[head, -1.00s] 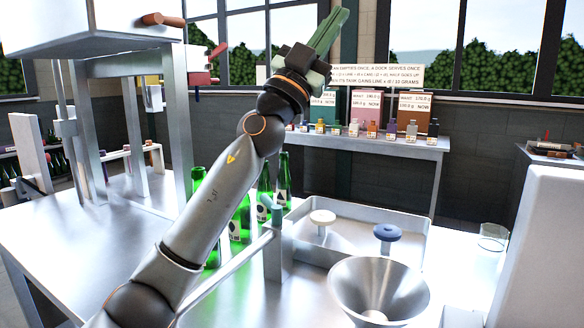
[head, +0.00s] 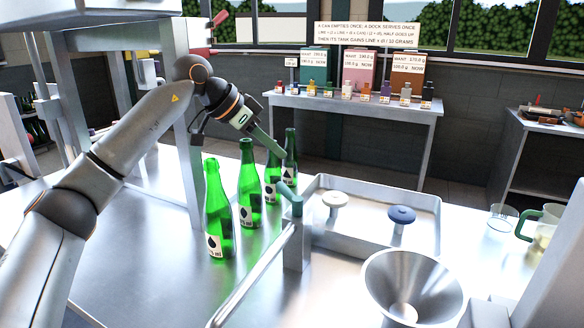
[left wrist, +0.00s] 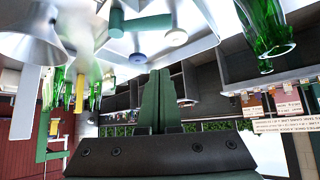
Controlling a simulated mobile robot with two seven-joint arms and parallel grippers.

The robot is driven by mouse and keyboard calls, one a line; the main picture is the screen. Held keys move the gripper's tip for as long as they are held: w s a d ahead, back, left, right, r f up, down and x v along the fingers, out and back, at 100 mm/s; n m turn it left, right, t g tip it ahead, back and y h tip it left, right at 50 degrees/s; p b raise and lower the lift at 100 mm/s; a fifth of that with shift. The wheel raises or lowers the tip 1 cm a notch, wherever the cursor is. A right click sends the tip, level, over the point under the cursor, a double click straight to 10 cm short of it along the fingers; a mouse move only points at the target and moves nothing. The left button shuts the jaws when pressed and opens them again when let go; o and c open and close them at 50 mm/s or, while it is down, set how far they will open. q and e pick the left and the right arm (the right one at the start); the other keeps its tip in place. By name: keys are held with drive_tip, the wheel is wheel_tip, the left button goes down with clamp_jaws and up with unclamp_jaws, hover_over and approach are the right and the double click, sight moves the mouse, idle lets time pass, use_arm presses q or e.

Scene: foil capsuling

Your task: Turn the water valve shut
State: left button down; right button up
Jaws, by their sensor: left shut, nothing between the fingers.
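Two round knobs on short stems stand in the shallow metal tray (head: 432,237): a blue knob (head: 402,214) and a cream knob (head: 335,199). I cannot tell for certain which is the water valve. A metal post with a teal spout-like top (head: 289,196) stands at the tray's left edge. My left gripper (head: 281,154) is shut and empty, above the bottles and left of the knobs, touching neither. Its green fingers (left wrist: 158,76) lie together in the wrist view. My right gripper is out of view.
Several green bottles (head: 218,215) stand in a row left of the post, below my left gripper. A metal funnel (head: 405,285) is in front of the tray. A clear glass (head: 501,217) and a jug (head: 541,230) stand at the right. A shelf table (head: 350,108) is behind.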

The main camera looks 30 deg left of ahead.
sight(289, 198)
use_arm(q)
drive_tip(key=shift+w+d+f, duration=0.3)
drive_tip(key=shift+w+f, duration=0.1)
drive_tip(key=shift+f, duration=0.95)
drive_tip(key=shift+w+d+f, duration=0.25)
drive_tip(key=shift+w+f, duration=0.1)
drive_tip(key=shift+f, duration=1)
drive_tip(key=shift+w+d+f, duration=0.3)
drive_tip(key=shift+w+f, duration=0.1)
drive_tip(key=shift+f, duration=0.95)
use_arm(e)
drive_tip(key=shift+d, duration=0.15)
use_arm(q)
drive_tip(key=shift+a, duration=0.1)
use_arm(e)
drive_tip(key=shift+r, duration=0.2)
